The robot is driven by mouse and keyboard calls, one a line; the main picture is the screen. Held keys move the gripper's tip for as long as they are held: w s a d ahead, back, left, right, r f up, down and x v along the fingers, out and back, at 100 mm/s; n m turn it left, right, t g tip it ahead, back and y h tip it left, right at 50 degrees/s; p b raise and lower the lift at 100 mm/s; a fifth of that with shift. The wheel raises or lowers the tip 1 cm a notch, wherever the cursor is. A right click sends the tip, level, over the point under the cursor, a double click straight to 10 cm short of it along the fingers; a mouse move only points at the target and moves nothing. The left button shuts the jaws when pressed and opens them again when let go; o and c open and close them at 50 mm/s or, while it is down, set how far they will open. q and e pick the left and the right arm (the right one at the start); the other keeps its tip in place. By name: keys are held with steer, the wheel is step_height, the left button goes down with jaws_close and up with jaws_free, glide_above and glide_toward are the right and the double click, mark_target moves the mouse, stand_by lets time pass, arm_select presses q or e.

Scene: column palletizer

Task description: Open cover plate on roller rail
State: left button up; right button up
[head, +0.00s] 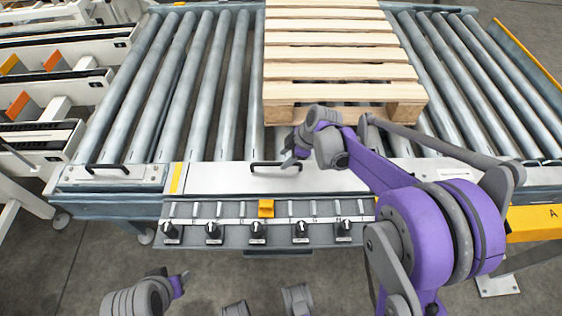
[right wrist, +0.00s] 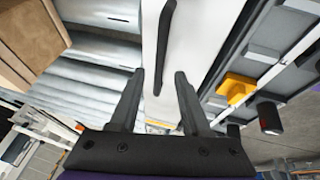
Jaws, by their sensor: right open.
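The cover plate (head: 225,179) is a pale flat panel along the front rail of the roller bed, with a yellow strip at its left end. It lies flat, and a black bar handle (head: 270,165) stands on it. My right gripper (head: 289,160) is just over the handle's right end. In the right wrist view its two fingers (right wrist: 159,72) are apart, with the handle (right wrist: 164,42) running between and beyond them; I cannot tell if they touch it. My left gripper (head: 180,282) is low at the bottom left, away from the plate, its fingers too small to read.
A wooden pallet (head: 335,72) rests on the rollers behind the plate. A smaller plate with another black handle (head: 107,168) is at the left. A control panel with black knobs and an orange block (head: 266,208) sits below the plate. Floor in front is clear.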

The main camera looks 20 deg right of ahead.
mark_target(276, 173)
steer(key=shift+b+x, duration=0.3)
steer(key=shift+x, duration=1.25)
steer(key=shift+c, duration=0.2)
jaws_close()
